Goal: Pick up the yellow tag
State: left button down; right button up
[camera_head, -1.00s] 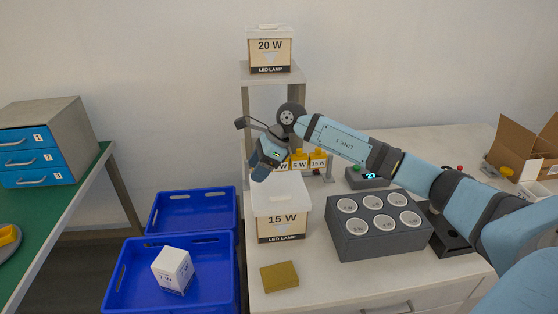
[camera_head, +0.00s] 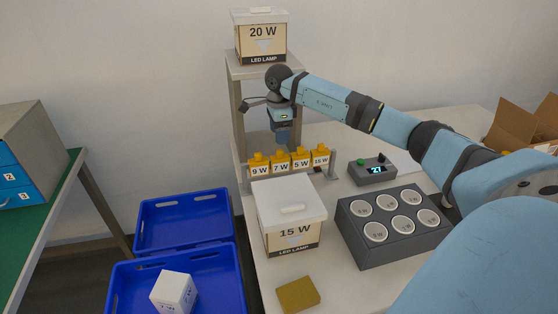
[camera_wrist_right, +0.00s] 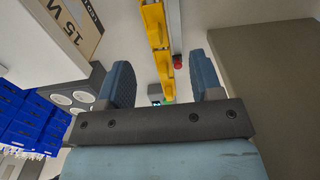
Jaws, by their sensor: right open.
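Several yellow tags hang side by side on a low rail: one marked 9 W (camera_head: 258,164), one 7 W (camera_head: 280,160), one 5 W (camera_head: 301,158) and one 15 W (camera_head: 320,156). My right gripper (camera_head: 283,138) points down just above and behind the row, near the 7 W tag, holding nothing. In the right wrist view its two blue fingers (camera_wrist_right: 162,80) are spread apart. The yellow tags (camera_wrist_right: 156,28) show as a line running between and beyond them, labels not readable there. My left gripper is not in view.
A lidded 15 W lamp box (camera_head: 290,212) stands in front of the rail. A grey block with round sockets (camera_head: 350,226) and a small display unit (camera_head: 373,172) are to the right. A 20 W box (camera_head: 261,40) sits on the shelf behind. Blue crates (camera_head: 185,192) stand left.

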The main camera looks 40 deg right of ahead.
aim_at(280, 150)
notch_tip(280, 150, down, 3)
jog(key=shift+r, duration=0.2)
jog(key=f, duration=0.5)
jog(key=shift+s+a, duration=0.15)
jog(key=shift+s, duration=0.1)
jog(key=shift+c, duration=0.2)
jog(key=c, duration=1)
